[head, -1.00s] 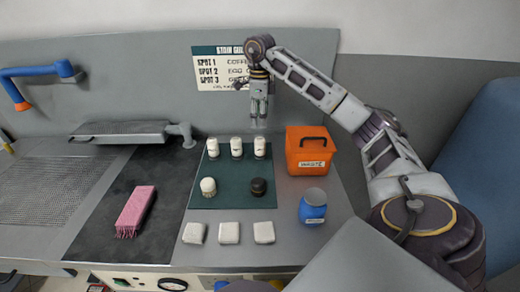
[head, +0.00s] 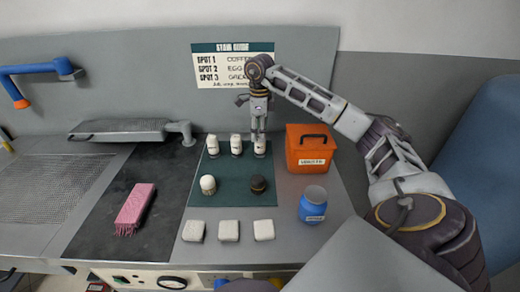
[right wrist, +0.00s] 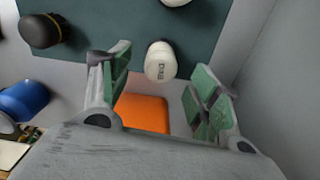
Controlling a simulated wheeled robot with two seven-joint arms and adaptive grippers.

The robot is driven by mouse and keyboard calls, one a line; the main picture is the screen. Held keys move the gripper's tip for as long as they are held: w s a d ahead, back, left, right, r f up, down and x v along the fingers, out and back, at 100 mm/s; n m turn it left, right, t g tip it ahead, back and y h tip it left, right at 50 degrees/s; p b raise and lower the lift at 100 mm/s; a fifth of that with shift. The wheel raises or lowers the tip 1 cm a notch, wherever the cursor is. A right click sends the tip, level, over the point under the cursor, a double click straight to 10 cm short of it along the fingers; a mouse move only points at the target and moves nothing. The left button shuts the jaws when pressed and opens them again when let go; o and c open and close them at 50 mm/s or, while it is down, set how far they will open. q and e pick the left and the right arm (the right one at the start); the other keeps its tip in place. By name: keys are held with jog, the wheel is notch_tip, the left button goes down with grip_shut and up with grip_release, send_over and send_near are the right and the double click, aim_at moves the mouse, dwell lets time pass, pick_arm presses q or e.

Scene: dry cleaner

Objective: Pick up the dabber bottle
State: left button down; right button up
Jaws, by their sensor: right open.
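The dabber bottle (head: 260,148) is a small white bottle, the rightmost of three similar bottles at the back of the green mat (head: 233,172). In the right wrist view the bottle (right wrist: 160,64) shows lettering that looks like "DAB". My right gripper (head: 259,136) points down at the bottle in the head view, its fingertips around the bottle's top. In the right wrist view my open gripper (right wrist: 160,76) has the bottle between its two green-padded fingers, with gaps on both sides. My left gripper is not in view.
Two similar bottles (head: 236,145) stand left of it. An orange box (head: 310,156) stands close on the right. A white-topped item (head: 208,185) and a dark-topped item (head: 257,185) stand in front, with a blue jar (head: 313,205) to the right. A stain guide sign (head: 234,66) hangs behind.

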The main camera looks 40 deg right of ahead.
aim_at(260, 145)
jog(key=shift+f, duration=0.95)
jog(key=shift+f, duration=0.1)
jog(key=shift+f, duration=2.5)
jog(key=c, duration=1.1)
